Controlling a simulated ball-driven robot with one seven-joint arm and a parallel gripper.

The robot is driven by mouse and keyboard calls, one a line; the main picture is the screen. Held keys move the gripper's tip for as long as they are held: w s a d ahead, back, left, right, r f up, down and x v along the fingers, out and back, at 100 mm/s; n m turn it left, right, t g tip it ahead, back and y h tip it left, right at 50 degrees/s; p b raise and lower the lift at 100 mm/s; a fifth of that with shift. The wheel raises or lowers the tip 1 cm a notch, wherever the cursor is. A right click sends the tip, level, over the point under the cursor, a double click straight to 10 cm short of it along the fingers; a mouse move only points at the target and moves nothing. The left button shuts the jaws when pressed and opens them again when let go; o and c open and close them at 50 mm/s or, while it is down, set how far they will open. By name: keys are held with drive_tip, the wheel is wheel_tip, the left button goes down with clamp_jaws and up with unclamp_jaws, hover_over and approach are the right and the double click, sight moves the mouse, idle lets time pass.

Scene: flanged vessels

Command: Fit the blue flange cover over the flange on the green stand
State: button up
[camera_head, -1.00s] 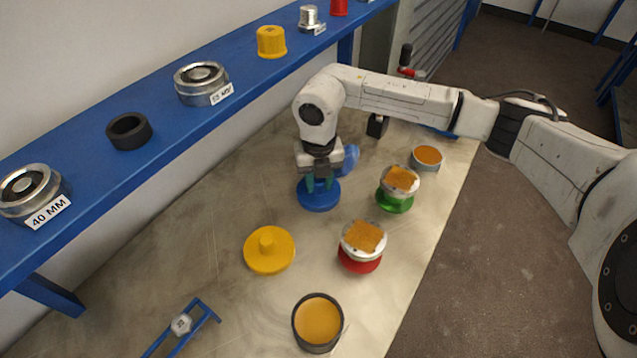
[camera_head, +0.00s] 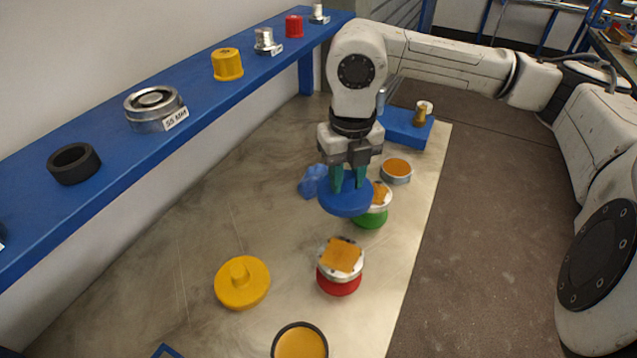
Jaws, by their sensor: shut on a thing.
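My gripper (camera_head: 347,178) is shut on the blue flange cover (camera_head: 344,203) and holds it level above the table. The cover is a flat blue disc, held from above between green fingertips. The green stand (camera_head: 370,219) is just behind and to the right of the cover. On the stand is a metal flange (camera_head: 384,196) with an orange-brown top. The cover and gripper hide the left part of this flange. I cannot tell whether the cover touches it.
A similar flange on a red stand (camera_head: 339,283) is nearer. A yellow cover (camera_head: 242,282) lies left. An orange-topped ring (camera_head: 396,170), a crumpled blue thing (camera_head: 312,181) and a blue block (camera_head: 405,128) are farther back. A blue shelf (camera_head: 205,105) runs along the wall.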

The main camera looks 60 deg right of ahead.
drive_tip(key=shift+s+d+r, duration=0.2)
drive_tip(key=shift+s+r, duration=0.25)
drive_tip(key=shift+s, duration=0.3)
drive_tip(key=s+d+r+n+p, duration=0.1)
drive_tip(key=d+n+p, duration=0.3)
drive_tip(key=d+p, duration=0.3)
drive_tip(key=p, duration=0.4)
drive_tip(key=shift+s+d+r+n, duration=0.2)
drive_tip(key=shift+s+d+n, duration=0.1)
drive_tip(key=shift+f+b, duration=0.1)
drive_tip(key=shift+b, duration=0.35)
wheel_tip(320, 180, down, 4)
drive_tip(key=b, duration=0.4)
drive_tip(key=shift+f+b, duration=0.15)
drive_tip(key=shift+b, duration=0.2)
drive_tip(key=shift+f+b, duration=2.2)
drive_tip(key=shift+b, duration=0.5)
drive_tip(key=o, duration=1.1)
